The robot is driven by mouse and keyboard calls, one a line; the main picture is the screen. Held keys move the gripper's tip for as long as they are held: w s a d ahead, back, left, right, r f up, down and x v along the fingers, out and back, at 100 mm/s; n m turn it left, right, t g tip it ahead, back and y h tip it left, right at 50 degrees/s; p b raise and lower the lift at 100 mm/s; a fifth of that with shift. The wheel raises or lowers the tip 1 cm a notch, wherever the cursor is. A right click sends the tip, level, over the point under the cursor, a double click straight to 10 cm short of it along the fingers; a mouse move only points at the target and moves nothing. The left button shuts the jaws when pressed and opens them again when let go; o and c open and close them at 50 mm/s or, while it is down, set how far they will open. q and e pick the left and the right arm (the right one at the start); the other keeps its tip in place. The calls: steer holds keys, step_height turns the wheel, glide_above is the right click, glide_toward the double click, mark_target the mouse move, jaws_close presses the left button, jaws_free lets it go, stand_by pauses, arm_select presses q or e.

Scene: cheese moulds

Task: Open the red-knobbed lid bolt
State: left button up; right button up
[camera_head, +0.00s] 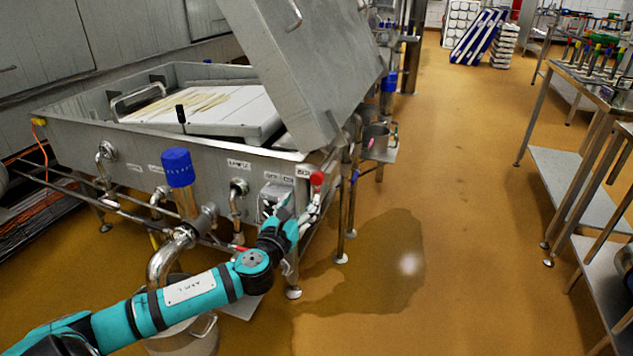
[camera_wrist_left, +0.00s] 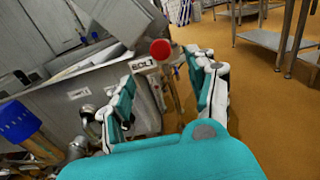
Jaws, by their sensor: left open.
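The red-knobbed bolt (camera_head: 317,179) is on the right front corner of the steel vat, by the raised lid (camera_head: 300,60). In the left wrist view the red knob (camera_wrist_left: 160,49) shows just above a label reading "BOLT" (camera_wrist_left: 144,65). My left gripper (camera_head: 300,203) is close to the vat's corner, just below the knob. In the left wrist view my left gripper (camera_wrist_left: 165,95) has its two fingers spread, with the knob ahead and a little above the gap between them. The knob is not between the fingertips. My right gripper is not in view.
A steel bucket (camera_head: 185,335) is below my forearm. Steel tables (camera_head: 570,180) stand at the right. The floor between is clear, with a wet patch (camera_head: 375,270).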

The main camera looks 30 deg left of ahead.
mark_target(316, 181)
arm_select(q)
steer(key=b+x, duration=0.1)
steer(key=x, duration=0.9)
steer(key=shift+w+f, duration=0.1)
steer(key=shift+w, duration=0.15)
steer(key=shift+x, duration=0.75)
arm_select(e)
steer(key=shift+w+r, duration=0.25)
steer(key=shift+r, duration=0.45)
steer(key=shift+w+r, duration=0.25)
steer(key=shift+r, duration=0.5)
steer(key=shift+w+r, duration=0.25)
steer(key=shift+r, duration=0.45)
arm_select(q)
jaws_close()
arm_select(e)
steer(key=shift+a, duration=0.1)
